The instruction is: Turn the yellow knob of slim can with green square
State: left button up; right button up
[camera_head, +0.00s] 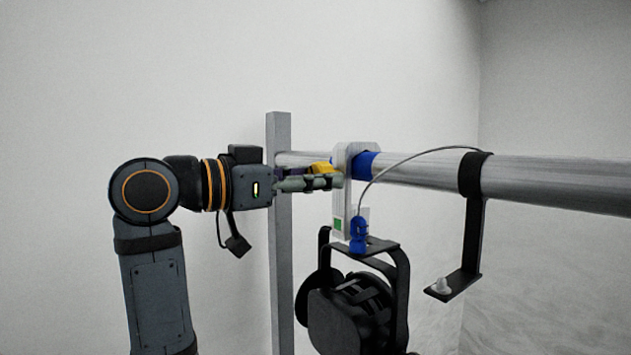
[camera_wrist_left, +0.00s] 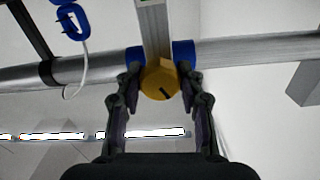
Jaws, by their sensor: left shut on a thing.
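The slim can (camera_head: 350,310) is black and hangs under the horizontal pipe from a pale clamp (camera_head: 341,205). A green square (camera_head: 338,223) marks the lower part of the clamp. The yellow knob (camera_head: 321,168) sits on the clamp's side at pipe height. In the left wrist view the yellow knob (camera_wrist_left: 160,82) shows a dark line on its face and lies between my fingertips. My left gripper (camera_head: 325,179) is shut on the knob, reaching it from the left. My right gripper is not in view.
The metal pipe (camera_head: 540,178) runs to the right from a grey upright post (camera_head: 280,240). A black bracket (camera_head: 470,230) hangs from the pipe on the right. A blue carabiner (camera_head: 358,235) with a safety cable hangs near the can. Blue sleeves (camera_wrist_left: 184,52) wrap the pipe beside the clamp.

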pick_arm(q)
jog(key=shift+f+m+b, duration=0.25)
jog(key=shift+m+b, duration=0.35)
jog(key=shift+m, duration=0.4)
jog(key=shift+r, duration=0.25)
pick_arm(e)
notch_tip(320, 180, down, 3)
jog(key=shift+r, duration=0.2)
pick_arm(q)
jog(key=o, duration=1.2)
jog(key=shift+a, duration=0.15)
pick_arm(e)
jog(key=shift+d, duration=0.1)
